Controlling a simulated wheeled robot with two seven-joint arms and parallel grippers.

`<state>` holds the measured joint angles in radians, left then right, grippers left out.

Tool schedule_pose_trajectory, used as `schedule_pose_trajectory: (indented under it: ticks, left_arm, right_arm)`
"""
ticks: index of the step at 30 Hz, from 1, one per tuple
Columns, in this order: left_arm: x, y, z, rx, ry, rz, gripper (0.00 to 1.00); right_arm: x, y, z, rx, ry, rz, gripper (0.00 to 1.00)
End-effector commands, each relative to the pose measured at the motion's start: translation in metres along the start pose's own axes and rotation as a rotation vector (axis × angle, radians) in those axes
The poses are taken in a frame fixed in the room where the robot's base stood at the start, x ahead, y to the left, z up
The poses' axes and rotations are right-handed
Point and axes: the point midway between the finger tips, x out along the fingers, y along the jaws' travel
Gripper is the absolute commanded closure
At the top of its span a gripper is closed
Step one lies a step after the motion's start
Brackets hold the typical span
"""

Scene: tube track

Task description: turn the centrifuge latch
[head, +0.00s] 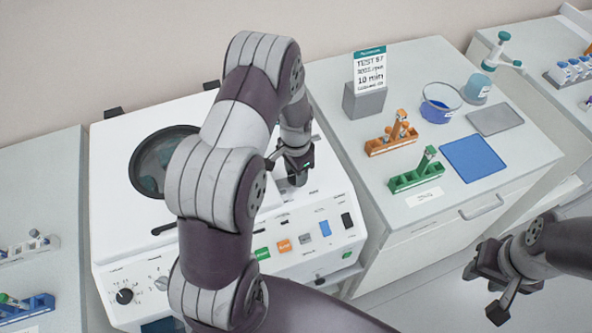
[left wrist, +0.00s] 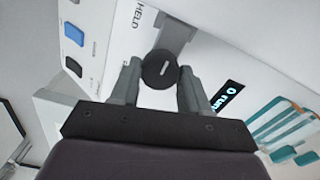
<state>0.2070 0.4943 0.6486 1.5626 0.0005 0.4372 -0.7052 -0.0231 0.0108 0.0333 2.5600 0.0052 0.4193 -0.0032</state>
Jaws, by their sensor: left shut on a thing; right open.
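The centrifuge (head: 118,222) is a large white machine with a round dark window in its top and a sloped front panel. The latch (left wrist: 159,69) is a round black knob with a short white mark, seen in the left wrist view. My left gripper (left wrist: 160,74) is shut on the knob, one finger on each side. In the head view my left gripper (head: 296,163) is at the machine's right side, and it hides the knob. My right gripper (head: 500,285) is open and empty at the lower right, away from the machine.
A white cabinet (head: 420,215) stands right of the centrifuge. It bears an orange rack (head: 390,143), a green rack (head: 415,178), a blue mat (head: 473,158), a bowl of blue items (head: 440,103) and a sign (head: 370,72). A blue rack (head: 28,308) lies at lower left.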

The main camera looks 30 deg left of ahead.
Motion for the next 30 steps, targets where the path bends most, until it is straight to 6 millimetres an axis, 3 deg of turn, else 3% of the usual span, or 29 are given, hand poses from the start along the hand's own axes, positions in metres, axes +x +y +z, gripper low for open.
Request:
schedule_pose_trajectory:
  ticks: [5, 6, 7, 8, 16, 19, 30]
  left_arm:
    - [-0.004, -0.003, -0.003, 0.001, 0.008, -0.008, 0.85]
    - [-0.004, -0.003, -0.003, 0.001, 0.008, -0.008, 0.41]
    - [-0.004, -0.003, -0.003, 0.001, 0.008, -0.007, 0.32]
    - [-0.003, -0.003, -0.002, 0.001, 0.007, -0.007, 0.29]
    - [-0.002, -0.001, -0.001, 0.0, 0.003, -0.003, 0.29]
    - [-0.011, -0.002, -0.002, 0.0, 0.005, -0.005, 0.29]
    - [-0.103, -0.001, 0.0, 0.0, 0.008, -0.007, 0.29]
  right_arm:
    - [-0.001, 0.0, 0.0, 0.0, 0.0, 0.0, 0.6]
    - [-0.001, 0.0, 0.0, 0.0, 0.0, 0.0, 0.6]
    - [-0.001, 0.0, 0.0, 0.0, 0.0, 0.0, 0.6]
    - [-0.001, 0.0, 0.0, 0.0, 0.0, 0.0, 0.6]
    - [0.0, 0.0, 0.0, 0.0, 0.0, 0.0, 0.6]
    - [0.004, 0.0, 0.0, 0.0, 0.0, 0.0, 0.6]
    - [0.025, 0.0, 0.003, 0.0, 0.0, 0.0, 0.6]
